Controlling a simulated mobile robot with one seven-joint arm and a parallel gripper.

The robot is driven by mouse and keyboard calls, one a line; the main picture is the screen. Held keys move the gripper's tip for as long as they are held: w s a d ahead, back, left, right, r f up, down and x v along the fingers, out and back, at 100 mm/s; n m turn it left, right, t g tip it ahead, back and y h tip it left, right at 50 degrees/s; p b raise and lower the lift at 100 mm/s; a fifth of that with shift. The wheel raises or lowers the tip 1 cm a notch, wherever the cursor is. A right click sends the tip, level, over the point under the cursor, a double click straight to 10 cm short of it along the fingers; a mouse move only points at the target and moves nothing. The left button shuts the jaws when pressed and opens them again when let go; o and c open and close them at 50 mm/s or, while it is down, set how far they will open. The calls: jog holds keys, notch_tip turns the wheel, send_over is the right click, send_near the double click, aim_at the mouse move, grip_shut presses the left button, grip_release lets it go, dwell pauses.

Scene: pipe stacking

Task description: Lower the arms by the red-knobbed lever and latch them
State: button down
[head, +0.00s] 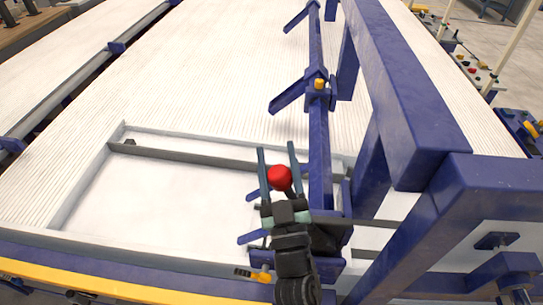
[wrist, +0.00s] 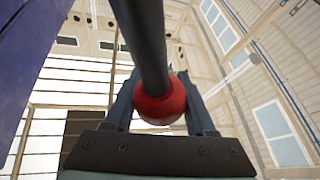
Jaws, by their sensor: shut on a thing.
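The lever's red knob (head: 279,178) sits between the two fingers of my gripper (head: 279,164) in the head view. In the wrist view the red knob (wrist: 160,100) is at the end of a dark lever rod (wrist: 142,35), with my gripper's fingers (wrist: 160,108) on both sides of it. The gripper is shut on the knob. A long blue bar (head: 319,130) runs just right of the gripper, with blue arms (head: 287,96) sticking out from it to the left and slanting downward. The lever's lower end and any latch are hidden behind my gripper.
A heavy blue frame (head: 410,90) stands close on the right. A yellow-edged rail (head: 130,276) runs along the front, with a small yellow-handled part (head: 254,274) near my arm. A pale ribbed deck (head: 210,70) lies open to the left, around a framed white panel (head: 150,195).

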aim_at(285, 188)
jog(key=shift+d+r, duration=0.2)
jog(key=shift+d, duration=0.05)
jog(key=shift+c, duration=1.2)
grip_release()
jog(key=shift+d, duration=0.1)
jog(key=shift+s+f, duration=0.35)
jog(key=shift+f, duration=0.05)
jog(key=b+v, duration=0.2)
jog(key=v, duration=0.4)
jog(key=shift+s, duration=0.35)
jog(key=shift+c, duration=0.2)
